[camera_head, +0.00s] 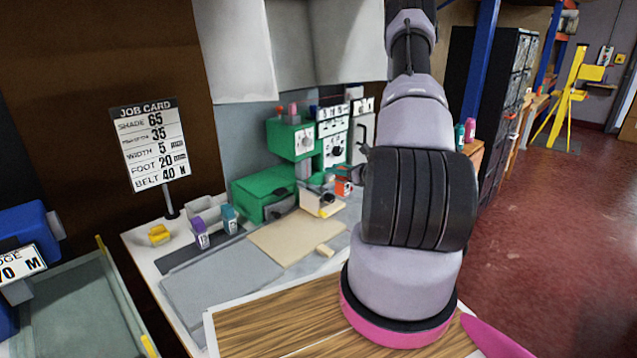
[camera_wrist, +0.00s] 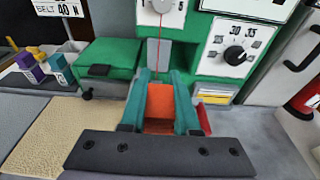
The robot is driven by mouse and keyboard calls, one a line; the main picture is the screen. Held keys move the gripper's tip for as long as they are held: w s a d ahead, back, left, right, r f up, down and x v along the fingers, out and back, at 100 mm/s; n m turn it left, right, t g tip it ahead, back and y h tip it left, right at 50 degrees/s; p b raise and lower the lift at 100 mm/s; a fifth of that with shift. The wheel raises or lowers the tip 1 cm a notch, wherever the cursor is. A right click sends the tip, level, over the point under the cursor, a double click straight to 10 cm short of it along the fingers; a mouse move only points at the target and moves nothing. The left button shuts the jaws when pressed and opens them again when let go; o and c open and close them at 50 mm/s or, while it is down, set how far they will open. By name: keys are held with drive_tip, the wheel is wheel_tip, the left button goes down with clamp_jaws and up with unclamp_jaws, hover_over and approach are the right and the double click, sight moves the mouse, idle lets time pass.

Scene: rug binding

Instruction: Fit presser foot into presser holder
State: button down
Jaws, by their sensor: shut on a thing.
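My gripper (camera_wrist: 162,78) has teal fingers and is shut on an orange block-like piece (camera_wrist: 160,102), which I take to be the presser foot. The fingers point at the green sewing machine (camera_wrist: 205,68). A grey upright plate (camera_wrist: 158,54) stands just beyond the fingertips, with a thin red line running down in front of it; it may be the presser holder. I cannot tell whether the orange piece touches it. In the head view my arm hides most of the gripper; an orange piece (camera_head: 343,188) shows beside the machine (camera_head: 291,138).
A green box (camera_wrist: 108,58) stands left of the fingers. A red piece (camera_wrist: 204,118) lies close to the right finger. Purple (camera_head: 200,232) and teal (camera_head: 229,218) labelled blocks and a yellow block (camera_head: 159,235) stand on the bench. A job card (camera_head: 149,142) stands behind them.

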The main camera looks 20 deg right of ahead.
drive_tip(key=x, duration=0.3)
drive_tip(key=r+x, duration=0.1)
drive_tip(key=x, duration=0.4)
drive_tip(key=shift+w+a+r, duration=0.25)
drive_tip(key=shift+w+r, duration=0.05)
drive_tip(key=shift+w, duration=0.15)
drive_tip(key=shift+w+a+f, duration=0.1)
drive_tip(key=shift+w+f, duration=0.25)
drive_tip(key=shift+f, duration=3.15)
drive_tip(key=shift+f, duration=0.15)
drive_tip(key=c, duration=0.6)
unclamp_jaws()
drive_tip(key=shift+c, duration=0.2)
